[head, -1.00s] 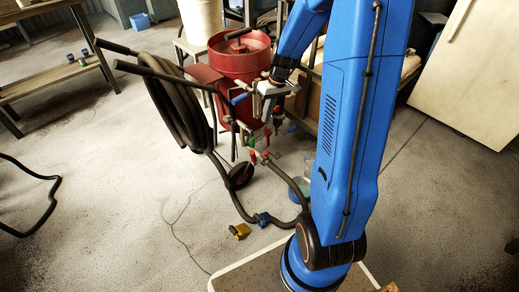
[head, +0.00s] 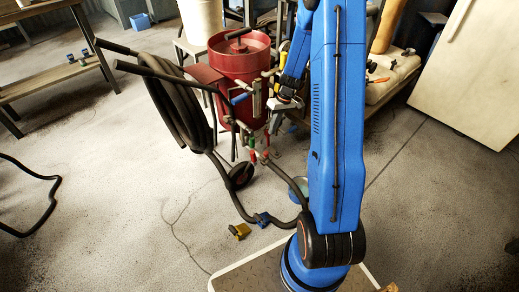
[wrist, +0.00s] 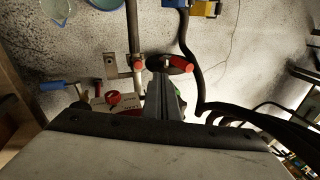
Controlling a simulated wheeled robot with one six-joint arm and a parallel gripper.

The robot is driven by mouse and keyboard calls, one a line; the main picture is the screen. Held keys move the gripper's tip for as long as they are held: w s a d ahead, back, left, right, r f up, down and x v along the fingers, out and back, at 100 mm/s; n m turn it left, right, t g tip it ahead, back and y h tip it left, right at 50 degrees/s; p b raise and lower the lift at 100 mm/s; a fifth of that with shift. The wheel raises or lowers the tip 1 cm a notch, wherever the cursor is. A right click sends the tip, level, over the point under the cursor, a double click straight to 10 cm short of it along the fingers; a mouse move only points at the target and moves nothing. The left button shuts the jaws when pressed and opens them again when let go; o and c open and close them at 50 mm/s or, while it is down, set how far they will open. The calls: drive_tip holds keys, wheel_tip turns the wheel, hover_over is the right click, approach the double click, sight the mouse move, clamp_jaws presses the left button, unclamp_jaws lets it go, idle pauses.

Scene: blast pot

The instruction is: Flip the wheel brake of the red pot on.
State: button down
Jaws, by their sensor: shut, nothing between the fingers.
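The red pot (head: 240,65) stands on the floor in a wheeled frame. One dark wheel (head: 240,176) shows low at its front. In the wrist view the dark wheel (wrist: 168,62) lies just beyond my fingertips, with a red lever (wrist: 182,64) over it, probably the brake. Whether the lever is on or off I cannot tell. My gripper (wrist: 165,88) is shut and empty, pointing down toward the wheel; contact is not visible. In the head view my gripper (head: 277,122) is beside the pot's front piping, partly hidden.
A blue-handled valve (wrist: 52,85) and a red knob (wrist: 112,98) sit close to my gripper. Coiled black hose (head: 175,105) hangs at the pot's left.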

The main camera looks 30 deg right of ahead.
sight(253, 158)
drive_tip(key=a+f, duration=0.7)
drive_tip(key=f, duration=0.3)
drive_tip(key=shift+s, duration=0.2)
drive_tip(key=shift+f, duration=0.1)
drive_tip(key=shift+a, duration=0.1)
idle(0.4)
